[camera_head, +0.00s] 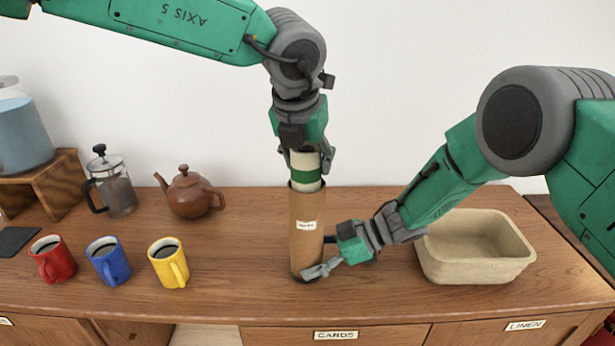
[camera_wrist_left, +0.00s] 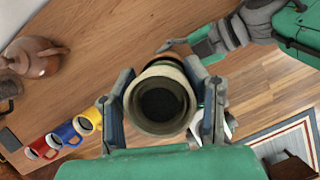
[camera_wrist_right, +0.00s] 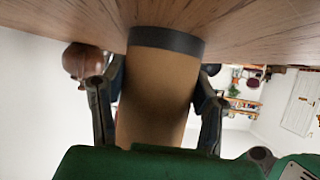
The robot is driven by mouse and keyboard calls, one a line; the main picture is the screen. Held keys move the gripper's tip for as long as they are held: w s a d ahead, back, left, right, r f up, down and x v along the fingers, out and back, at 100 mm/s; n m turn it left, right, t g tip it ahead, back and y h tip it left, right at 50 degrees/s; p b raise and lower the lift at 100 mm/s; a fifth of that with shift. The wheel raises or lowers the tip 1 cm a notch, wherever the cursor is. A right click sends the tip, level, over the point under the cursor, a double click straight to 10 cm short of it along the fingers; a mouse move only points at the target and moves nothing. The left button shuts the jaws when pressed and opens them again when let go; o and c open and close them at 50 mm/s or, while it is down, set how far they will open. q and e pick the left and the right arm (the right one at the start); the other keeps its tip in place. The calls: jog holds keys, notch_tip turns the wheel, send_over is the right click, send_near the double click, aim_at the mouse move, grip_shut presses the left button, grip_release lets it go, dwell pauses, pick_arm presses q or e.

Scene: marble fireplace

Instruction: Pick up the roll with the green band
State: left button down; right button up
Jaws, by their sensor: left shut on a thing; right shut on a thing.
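A cream roll with a green band (camera_head: 307,175) stands upright, its lower end inside a brown cardboard tube (camera_head: 305,240) with a small white label. My left gripper (camera_head: 306,158) is above the tube and shut on the roll near its top. In the left wrist view the roll's open round end (camera_wrist_left: 160,103) shows between the fingers. My right gripper (camera_head: 322,262) is low at the tube's right side and shut on the tube near its base. In the right wrist view the tube (camera_wrist_right: 157,95) fills the space between the fingers. The roll's lower part is hidden in the tube.
A beige basket (camera_head: 474,268) stands at the right, behind my right forearm. Red (camera_head: 53,260), blue (camera_head: 109,261) and yellow (camera_head: 168,263) mugs stand at the left. A brown teapot (camera_head: 190,193) and a French press (camera_head: 112,185) are behind them.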

pick_arm(q)
notch_tip(320, 180, up, 27)
jog(key=shift+r, duration=0.1)
pick_arm(e)
jog(key=o, duration=1)
jog(key=shift+c, duration=0.2)
